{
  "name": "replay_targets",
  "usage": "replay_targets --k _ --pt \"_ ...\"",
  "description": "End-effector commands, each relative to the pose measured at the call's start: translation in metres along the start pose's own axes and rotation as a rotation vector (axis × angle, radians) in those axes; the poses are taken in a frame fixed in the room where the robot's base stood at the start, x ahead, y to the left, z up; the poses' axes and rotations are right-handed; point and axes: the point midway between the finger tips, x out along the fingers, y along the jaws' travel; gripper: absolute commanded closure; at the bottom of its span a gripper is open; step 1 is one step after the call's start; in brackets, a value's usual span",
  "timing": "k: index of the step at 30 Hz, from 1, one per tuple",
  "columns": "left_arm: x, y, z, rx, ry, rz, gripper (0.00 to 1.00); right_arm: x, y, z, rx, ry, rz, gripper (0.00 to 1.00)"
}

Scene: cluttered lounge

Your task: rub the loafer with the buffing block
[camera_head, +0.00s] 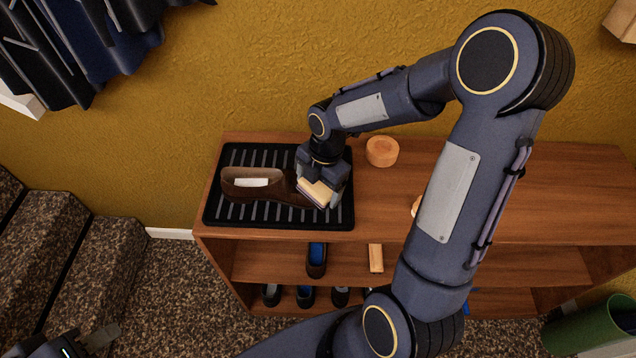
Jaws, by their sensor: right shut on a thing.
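The brown loafer (233,190) lies on its sole on a black ribbed tray (282,220), its toe to the right and a white patch showing inside its opening. My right gripper (322,190) is shut on the buffing block (316,193), a pale block with a dark lower layer. It holds the block at the loafer's toe end. The block seems to touch the toe, though the gripper hides part of the contact. My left gripper (100,338) shows only partly at the bottom left corner, away from the shelf; its opening cannot be made out.
The tray stands on the left of a wooden shelf top (560,190). Shoes and a pale block (376,258) sit on lower shelves. Carpeted stairs (90,250) are left, a green bin (590,328) lower right.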

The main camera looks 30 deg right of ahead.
Motion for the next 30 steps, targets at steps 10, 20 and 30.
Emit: replay_targets --k 10,20,30 --pt "-0.017 0.008 -0.009 0.0 0.0 0.0 0.64 -0.023 0.001 0.0 0.0 -0.001 0.002 0.4" --pt "-0.041 0.019 -0.021 0.0 0.0 0.0 0.64 -0.056 0.001 0.0 0.001 -0.001 0.001 0.4" --pt "-0.043 0.02 -0.022 0.0 0.0 0.0 0.64 -0.06 0.0 0.001 0.001 -0.001 0.001 0.4"
